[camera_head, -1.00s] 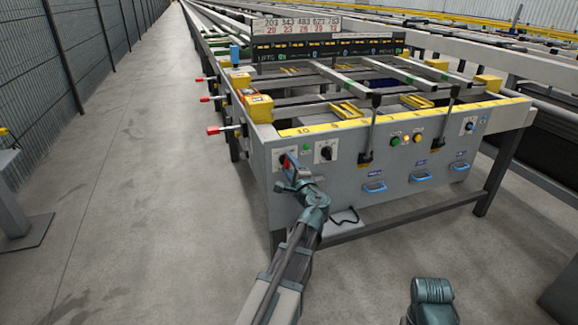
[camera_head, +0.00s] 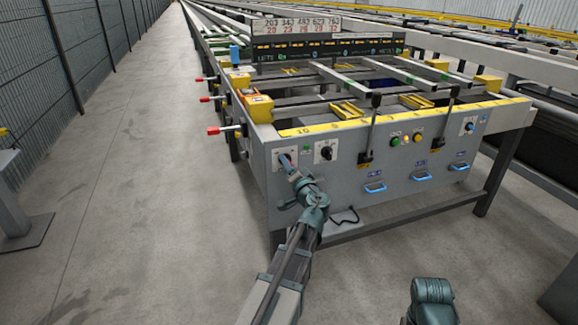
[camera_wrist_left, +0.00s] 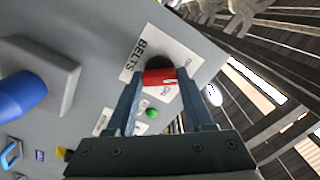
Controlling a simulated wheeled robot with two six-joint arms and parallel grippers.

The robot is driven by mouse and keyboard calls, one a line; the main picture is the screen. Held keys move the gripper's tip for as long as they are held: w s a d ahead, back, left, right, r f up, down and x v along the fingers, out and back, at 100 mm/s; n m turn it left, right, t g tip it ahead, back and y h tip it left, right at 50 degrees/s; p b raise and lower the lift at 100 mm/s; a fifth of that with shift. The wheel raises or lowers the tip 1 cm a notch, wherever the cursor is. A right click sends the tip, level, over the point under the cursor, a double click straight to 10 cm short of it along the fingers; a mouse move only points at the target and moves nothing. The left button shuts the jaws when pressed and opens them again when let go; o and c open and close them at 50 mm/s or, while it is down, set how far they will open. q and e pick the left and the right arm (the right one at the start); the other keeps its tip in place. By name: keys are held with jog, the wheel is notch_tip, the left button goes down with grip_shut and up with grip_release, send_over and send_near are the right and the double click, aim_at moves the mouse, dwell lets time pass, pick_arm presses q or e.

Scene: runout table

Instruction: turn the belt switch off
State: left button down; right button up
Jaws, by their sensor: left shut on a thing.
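The belt switch has a red handle (camera_wrist_left: 160,76) on a dark round base, on a white plate lettered BELTS (camera_wrist_left: 141,58) in the left wrist view. My left gripper (camera_wrist_left: 163,80) has its two fingers on either side of the red handle and is shut on it. In the head view, my left gripper (camera_head: 287,167) is up against the switch plate (camera_head: 280,153) at the left end of the grey front panel, and it mostly hides the switch. The small lettering beside the handle is too blurred to read surely.
A second plate with a black knob (camera_head: 326,152) sits just right of the switch. A green light (camera_wrist_left: 152,113) is near the handle. Blue pull handles (camera_head: 374,188) and lit buttons (camera_head: 395,141) are farther right. Open floor (camera_head: 150,210) lies to the left.

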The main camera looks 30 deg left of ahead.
pick_arm(q)
jog(key=shift+n, duration=0.9)
jog(key=shift+c, duration=1.4)
grip_release()
jog(key=v, duration=1.3)
jog(key=shift+s+d, duration=0.25)
jog(key=shift+d, duration=0.1)
